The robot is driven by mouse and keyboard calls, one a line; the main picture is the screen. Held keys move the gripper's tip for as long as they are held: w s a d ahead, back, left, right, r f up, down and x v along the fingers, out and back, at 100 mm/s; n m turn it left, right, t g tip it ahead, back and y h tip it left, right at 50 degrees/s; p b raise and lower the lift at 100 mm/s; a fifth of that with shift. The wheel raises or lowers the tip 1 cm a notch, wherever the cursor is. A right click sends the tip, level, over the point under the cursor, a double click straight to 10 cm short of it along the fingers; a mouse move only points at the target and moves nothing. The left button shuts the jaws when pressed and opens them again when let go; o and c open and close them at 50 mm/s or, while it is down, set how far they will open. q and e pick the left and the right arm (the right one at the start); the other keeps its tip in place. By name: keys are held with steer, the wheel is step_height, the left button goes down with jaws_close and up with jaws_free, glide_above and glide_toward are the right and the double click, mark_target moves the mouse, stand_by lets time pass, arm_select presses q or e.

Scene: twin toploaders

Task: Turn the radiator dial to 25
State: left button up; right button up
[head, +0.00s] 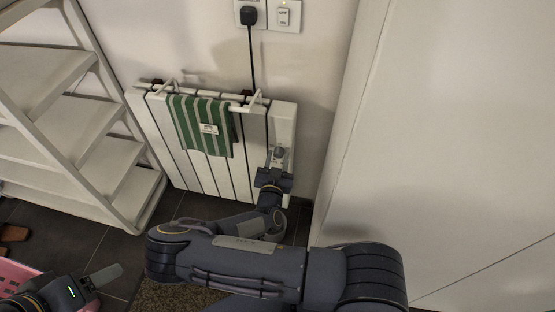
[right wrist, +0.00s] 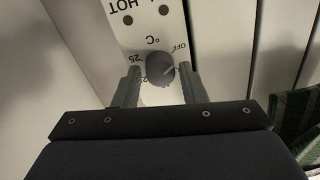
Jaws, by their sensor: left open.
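The white radiator (head: 180,155) hangs on the wall, with a control panel at its right end. Its dark round dial (right wrist: 159,70) shows upside down in the right wrist view, with "OFF" to its upper right and "25" to its left. A pale mark on the dial points right, towards the OFF side. My right gripper (right wrist: 161,76) is open, with one finger on each side of the dial and a small gap on both sides. In the head view, my right gripper (head: 279,166) is at the panel. My left gripper (head: 106,275) is low at the left, away from the radiator.
A green striped towel (head: 205,125) hangs on the radiator. A black plug (head: 249,15) with its cord is in the wall above. White shelves (head: 75,130) stand left, a tall white surface (head: 450,120) stands right. A pink basket (head: 15,275) is at lower left.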

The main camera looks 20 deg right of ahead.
steer(key=c, duration=0.6)
